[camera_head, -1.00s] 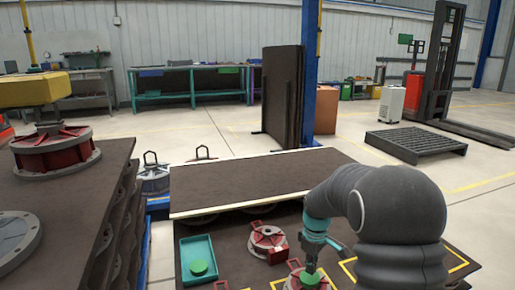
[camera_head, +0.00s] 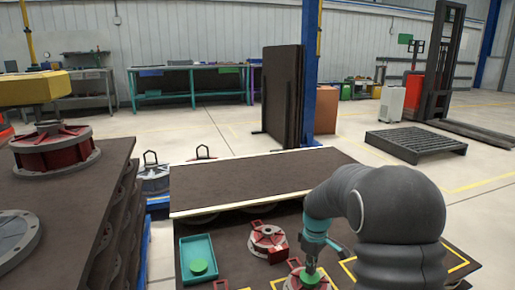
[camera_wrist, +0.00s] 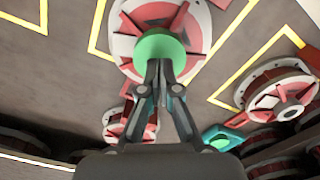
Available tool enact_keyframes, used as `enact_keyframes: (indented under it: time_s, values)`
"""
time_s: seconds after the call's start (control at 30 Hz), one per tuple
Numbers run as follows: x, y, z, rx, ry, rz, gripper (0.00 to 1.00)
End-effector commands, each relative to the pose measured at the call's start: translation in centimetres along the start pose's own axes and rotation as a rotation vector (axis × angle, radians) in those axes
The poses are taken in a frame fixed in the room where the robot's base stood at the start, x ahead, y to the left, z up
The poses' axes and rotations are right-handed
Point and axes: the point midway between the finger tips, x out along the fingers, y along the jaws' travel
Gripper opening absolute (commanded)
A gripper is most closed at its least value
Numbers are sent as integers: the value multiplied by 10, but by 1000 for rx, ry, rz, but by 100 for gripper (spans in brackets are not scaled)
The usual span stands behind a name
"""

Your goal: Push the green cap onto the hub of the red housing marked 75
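A green cap (camera_head: 310,277) sits over the middle of a red and grey housing (camera_head: 292,284) at the bottom of the head view. In the wrist view the cap (camera_wrist: 160,45) covers the hub of that housing (camera_wrist: 192,25). Whether it is fully seated I cannot tell. My gripper (camera_head: 311,268) is above the cap, pointing down. In the wrist view its fingers (camera_wrist: 159,66) are together, with their tips at the cap's near edge. No part of the cap shows clearly between them. No number is legible on the housing.
A teal tray (camera_head: 212,246) holds another green cap (camera_head: 199,267). Yellow outlines mark the dark table. A raised dark panel (camera_head: 255,180) lies behind, and a stacked table (camera_head: 70,205) is at left.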

Motion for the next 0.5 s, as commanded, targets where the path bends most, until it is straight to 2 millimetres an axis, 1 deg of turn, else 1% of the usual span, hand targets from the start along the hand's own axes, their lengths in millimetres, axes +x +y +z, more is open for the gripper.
enact_keyframes:
  time_s: [0.5]
  values:
    - [10, 0, 0, 0, 0, 0, 0]
